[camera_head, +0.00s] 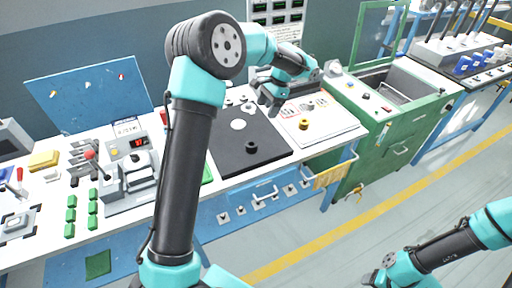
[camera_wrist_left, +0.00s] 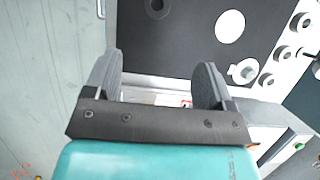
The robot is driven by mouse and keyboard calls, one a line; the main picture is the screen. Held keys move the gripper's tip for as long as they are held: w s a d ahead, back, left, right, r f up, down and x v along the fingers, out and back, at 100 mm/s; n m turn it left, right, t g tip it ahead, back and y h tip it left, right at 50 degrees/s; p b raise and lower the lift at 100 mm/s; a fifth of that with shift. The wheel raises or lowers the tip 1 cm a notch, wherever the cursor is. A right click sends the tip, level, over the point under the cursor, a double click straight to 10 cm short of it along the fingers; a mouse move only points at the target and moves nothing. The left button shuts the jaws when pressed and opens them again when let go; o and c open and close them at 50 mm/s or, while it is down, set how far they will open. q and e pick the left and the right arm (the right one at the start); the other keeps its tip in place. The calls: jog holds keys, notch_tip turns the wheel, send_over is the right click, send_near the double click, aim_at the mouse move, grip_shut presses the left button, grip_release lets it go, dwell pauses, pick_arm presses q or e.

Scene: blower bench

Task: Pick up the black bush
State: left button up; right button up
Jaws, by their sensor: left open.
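The black bush (camera_head: 251,147) is a small dark ring-shaped piece on the black mat (camera_head: 225,160), near its front edge. In the left wrist view the bush (camera_wrist_left: 157,8) shows at the top edge, partly cut off, beyond the fingertips.
A white disc (camera_head: 237,124) lies on the mat. A white board (camera_head: 325,127) with a yellow-brown ring (camera_head: 304,124) is to the right. A grey device (camera_head: 130,180) and green blocks (camera_head: 70,215) stand left. A green cabinet (camera_head: 395,130) stands right of the bench.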

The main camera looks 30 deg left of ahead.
pick_arm(q)
send_over(251, 144)
jog(key=w+d, duration=0.1)
jog(key=d, duration=0.1)
notch_tip(251, 144, down, 11)
jog(key=shift+w+a+r, duration=0.1)
jog(key=shift+a, duration=0.05)
jog(key=shift+a+f, duration=0.1)
jog(key=shift+f, duration=0.25)
jog(key=shift+s+d+x, duration=0.1)
jog(key=shift+x, duration=1.2)
jog(key=shift+s+d+x, duration=0.1)
jog(key=shift+d+x, duration=0.05)
jog(key=shift+x, duration=1.2)
jog(key=shift+r, duration=0.1)
jog(key=c, duration=1.1)
